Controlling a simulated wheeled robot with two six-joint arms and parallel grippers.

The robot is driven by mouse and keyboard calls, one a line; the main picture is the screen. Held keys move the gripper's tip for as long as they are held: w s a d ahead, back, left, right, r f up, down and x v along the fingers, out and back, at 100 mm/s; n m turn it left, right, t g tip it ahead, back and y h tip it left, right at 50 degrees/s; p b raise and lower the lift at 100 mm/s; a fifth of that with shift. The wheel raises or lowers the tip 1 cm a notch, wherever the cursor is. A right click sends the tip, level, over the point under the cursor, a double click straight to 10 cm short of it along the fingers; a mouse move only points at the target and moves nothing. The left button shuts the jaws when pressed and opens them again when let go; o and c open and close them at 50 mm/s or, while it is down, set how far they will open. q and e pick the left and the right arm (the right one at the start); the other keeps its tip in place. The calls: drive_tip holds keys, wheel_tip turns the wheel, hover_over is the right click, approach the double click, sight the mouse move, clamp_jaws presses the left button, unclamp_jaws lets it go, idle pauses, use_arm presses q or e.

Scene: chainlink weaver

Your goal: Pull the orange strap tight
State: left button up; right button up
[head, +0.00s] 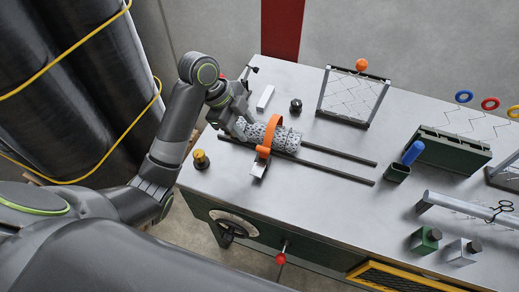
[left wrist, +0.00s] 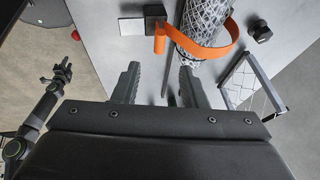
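The orange strap (head: 268,138) loops around a grey roll of chainlink mesh (head: 286,138) lying on the bench. The loop stands away from the roll on one side in the left wrist view (left wrist: 215,52). Its near end reaches a small metal block (head: 259,168) at the bench's front. My left gripper (head: 240,124) is at the left end of the roll, close to the strap. In the left wrist view its two fingers (left wrist: 156,82) are apart with nothing held between them. My right gripper (left wrist: 62,70) shows small at the left there; its jaw state is unclear.
Two dark rails (head: 335,165) run along the bench (head: 330,205). A brass knob (head: 201,159), a black knob (head: 296,105) and a white bar (head: 265,97) stand near the roll. A mesh frame (head: 352,97), green box (head: 448,149) and blue-handled tool (head: 412,153) are farther right.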

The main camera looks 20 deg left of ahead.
sight(262, 148)
use_arm(q)
drive_tip(key=p+x, duration=0.1)
drive_tip(key=x, duration=0.8)
drive_tip(key=shift+d+f, duration=0.1)
drive_tip(key=shift+f, duration=0.2)
drive_tip(key=shift+c, duration=0.2)
clamp_jaws()
